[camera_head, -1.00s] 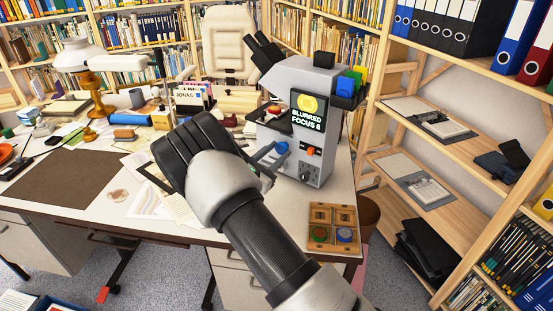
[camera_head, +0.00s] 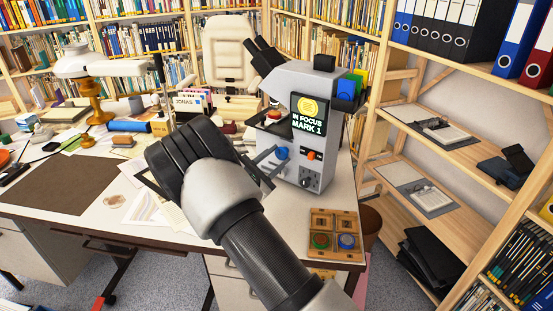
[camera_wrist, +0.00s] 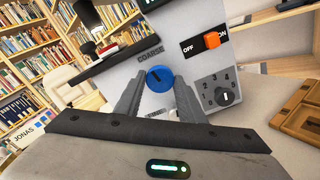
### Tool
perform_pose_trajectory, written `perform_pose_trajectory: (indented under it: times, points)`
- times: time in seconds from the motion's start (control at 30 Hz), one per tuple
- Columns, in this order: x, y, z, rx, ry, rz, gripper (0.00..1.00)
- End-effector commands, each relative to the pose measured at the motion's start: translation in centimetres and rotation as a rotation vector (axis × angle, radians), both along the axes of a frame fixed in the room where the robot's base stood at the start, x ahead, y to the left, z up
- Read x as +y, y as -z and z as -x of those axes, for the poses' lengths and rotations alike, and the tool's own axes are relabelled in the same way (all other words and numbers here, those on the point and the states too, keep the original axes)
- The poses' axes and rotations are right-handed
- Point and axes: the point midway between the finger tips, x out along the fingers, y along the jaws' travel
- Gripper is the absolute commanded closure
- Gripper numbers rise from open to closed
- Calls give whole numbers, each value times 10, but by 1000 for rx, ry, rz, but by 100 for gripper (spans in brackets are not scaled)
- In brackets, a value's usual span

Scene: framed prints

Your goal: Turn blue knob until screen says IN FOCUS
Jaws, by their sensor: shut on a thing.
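The grey microscope (camera_head: 300,80) stands on the desk. Its screen (camera_head: 309,115) reads "IN FOCUS MARK 1". The round blue knob (camera_head: 282,153) is on its front, left of an orange switch. In the wrist view the blue knob (camera_wrist: 159,78) sits under the word COARSE and has a dark pointer line. My gripper (camera_head: 272,162) reaches it from the left front. In the wrist view my gripper's fingers (camera_wrist: 156,86) lie on either side of the knob, shut on it.
The orange ON/OFF switch (camera_wrist: 211,40) and a grey dial (camera_wrist: 222,92) are right of the knob. A wooden tray (camera_head: 334,221) with green and blue round pieces lies at the desk's right corner. A brown mat (camera_head: 60,181) lies left. Shelves stand close on the right.

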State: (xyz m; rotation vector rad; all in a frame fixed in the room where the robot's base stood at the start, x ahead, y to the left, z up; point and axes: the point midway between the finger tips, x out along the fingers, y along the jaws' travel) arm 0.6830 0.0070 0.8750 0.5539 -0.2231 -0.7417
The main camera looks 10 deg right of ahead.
Motion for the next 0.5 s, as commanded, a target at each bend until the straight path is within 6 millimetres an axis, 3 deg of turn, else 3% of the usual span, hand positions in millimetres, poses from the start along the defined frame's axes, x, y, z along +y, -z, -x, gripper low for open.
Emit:
perform_pose_trajectory:
  times: [0.07, 0.1, 0.2, 0.5]
  points:
    - [1, 1, 0, 3, -1, -1, 87]
    - [1, 1, 0, 3, -1, -1, 63]
    - [1, 1, 0, 4, -1, -1, 46]
    - [1, 0, 1, 1, -1, 0, 46]
